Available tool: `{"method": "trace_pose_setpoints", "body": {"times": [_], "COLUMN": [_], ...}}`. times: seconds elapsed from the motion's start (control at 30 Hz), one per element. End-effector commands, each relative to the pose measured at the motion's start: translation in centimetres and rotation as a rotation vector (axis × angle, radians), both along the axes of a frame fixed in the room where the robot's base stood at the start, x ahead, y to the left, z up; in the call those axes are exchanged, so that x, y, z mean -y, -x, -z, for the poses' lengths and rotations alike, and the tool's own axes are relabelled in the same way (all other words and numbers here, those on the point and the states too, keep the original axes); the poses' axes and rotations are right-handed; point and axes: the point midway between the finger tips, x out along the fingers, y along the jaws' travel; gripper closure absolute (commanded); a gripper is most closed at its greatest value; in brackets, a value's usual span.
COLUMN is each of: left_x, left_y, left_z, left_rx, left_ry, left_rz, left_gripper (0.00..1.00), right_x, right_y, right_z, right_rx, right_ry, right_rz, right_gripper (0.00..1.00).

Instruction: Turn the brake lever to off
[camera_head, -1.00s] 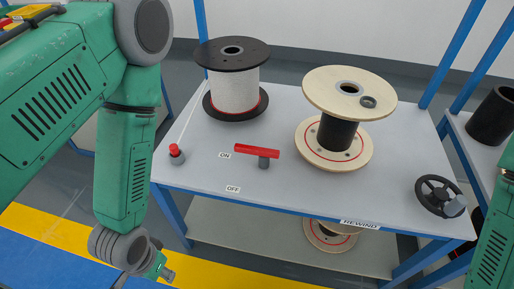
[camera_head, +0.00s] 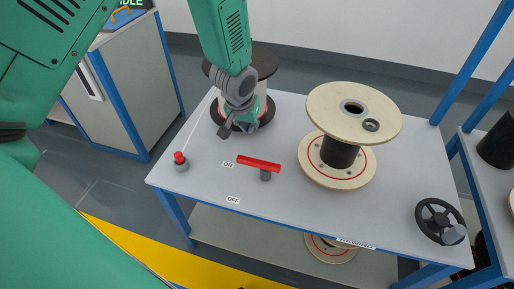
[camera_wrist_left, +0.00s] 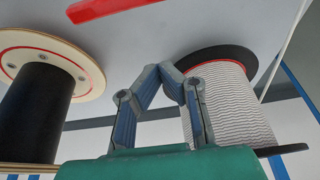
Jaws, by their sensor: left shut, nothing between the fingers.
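The brake lever (camera_head: 258,163) is a red bar on a short grey post, standing on the table between the two spools. Its free end points left, towards the ON label (camera_head: 228,165). The OFF label (camera_head: 233,199) lies nearer the front edge. My left gripper (camera_head: 237,128) is behind the lever, in front of the white spool, and apart from the lever. In the left wrist view its fingertips (camera_wrist_left: 172,72) are together and empty, and the red bar (camera_wrist_left: 105,8) shows at the top edge. My right gripper is not in view.
The white cable spool (camera_head: 268,66) is partly hidden behind my left arm. A wooden-flanged spool (camera_head: 340,175) stands right of the lever. A red button (camera_head: 180,158) is at the table's left, a black handwheel (camera_head: 438,220) at its right. The table (camera_head: 300,215) is clear in front of the lever.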

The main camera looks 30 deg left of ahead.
Motion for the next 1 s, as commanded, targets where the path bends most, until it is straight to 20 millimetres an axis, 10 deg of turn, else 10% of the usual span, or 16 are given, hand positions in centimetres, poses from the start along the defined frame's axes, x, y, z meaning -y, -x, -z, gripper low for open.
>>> {"method": "trace_pose_setpoints", "body": {"times": [0.37, 0.87, 1.0], "left_x": [0.2, -0.7, 0.0], "left_y": [-0.2, -3.2, -0.7], "left_z": [0.8, 10.2, 9.5], "left_rx": [-0.002, -0.002, -0.003], "left_ry": [-0.003, -0.002, -0.004], "left_rz": [0.002, 0.001, 0.004], "left_gripper": [1.00, 1.00, 1.00], "right_x": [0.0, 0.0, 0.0], "right_y": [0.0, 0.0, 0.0], "right_z": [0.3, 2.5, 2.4], "right_rx": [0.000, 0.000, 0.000], "right_ry": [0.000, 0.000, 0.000], "right_rz": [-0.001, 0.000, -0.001], "right_gripper": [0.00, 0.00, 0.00]}}
